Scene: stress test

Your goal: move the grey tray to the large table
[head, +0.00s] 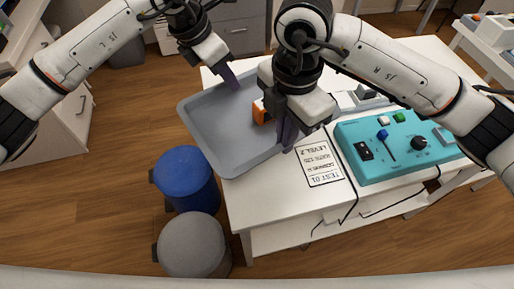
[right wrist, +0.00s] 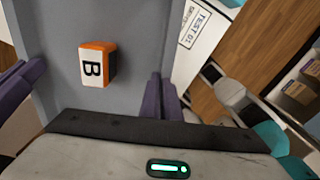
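The grey tray (head: 205,125) is over the left end of the white table (head: 275,205), its left side past the table edge. I cannot tell whether it rests on the table or is held just above. An orange and white block marked B (right wrist: 97,64) sits in it, partly hidden in the head view (head: 261,112).
A teal control panel (head: 375,168) with buttons and a knob stands on the table, right of a printed card (head: 320,165). A blue bin (head: 186,180) and a grey bin (head: 191,245) stand on the floor near the tray. A white cabinet (head: 65,115) is at left.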

